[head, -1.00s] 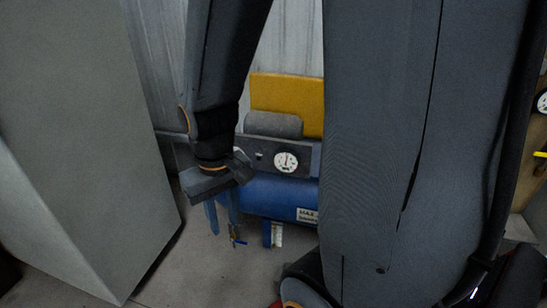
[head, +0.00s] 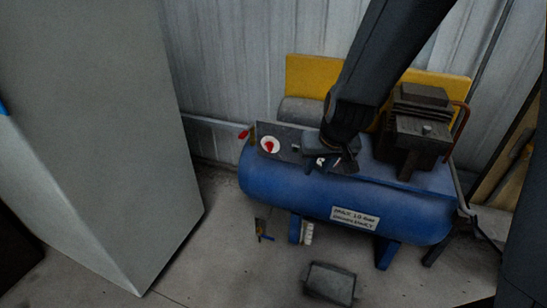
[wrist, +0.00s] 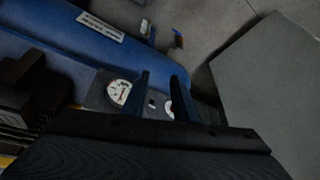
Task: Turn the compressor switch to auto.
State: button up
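The compressor (head: 290,188) is a blue tank with a dark panel on top. At the panel's left end is the switch (head: 269,146), a red knob on a white round plate; I cannot read its marks. In the wrist view the switch (wrist: 169,108) is partly hidden by the right finger. My gripper (head: 328,164) is over the panel, to the right of the switch in the head view. In the wrist view my gripper (wrist: 162,82) has its two fingers apart with nothing held between them. A white gauge (wrist: 119,92) lies just left of the fingers.
A dark motor block (head: 416,132) stands on the tank's right end. A yellow board (head: 305,78) is behind. A grey cabinet (head: 110,130) stands to the left, with floor between. A small dark box (head: 331,283) lies on the floor in front.

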jog(key=w+a+f+t+h+b, duration=0.1)
jog(key=w+a+f+t+b, duration=0.2)
jog(key=w+a+f, duration=0.45)
jog(key=w+a+f+t+b, duration=0.2)
jog(key=w+a+t+b, duration=0.15)
jog(key=w, duration=0.75)
jog(key=t+h+b, duration=0.5)
jog(key=t+h, duration=0.1)
send_near(269, 146)
jog(key=shift+n, duration=0.4)
jog(key=x, duration=0.4)
jog(key=f+x, duration=0.1)
jog(key=x, duration=0.2)
grip_shut()
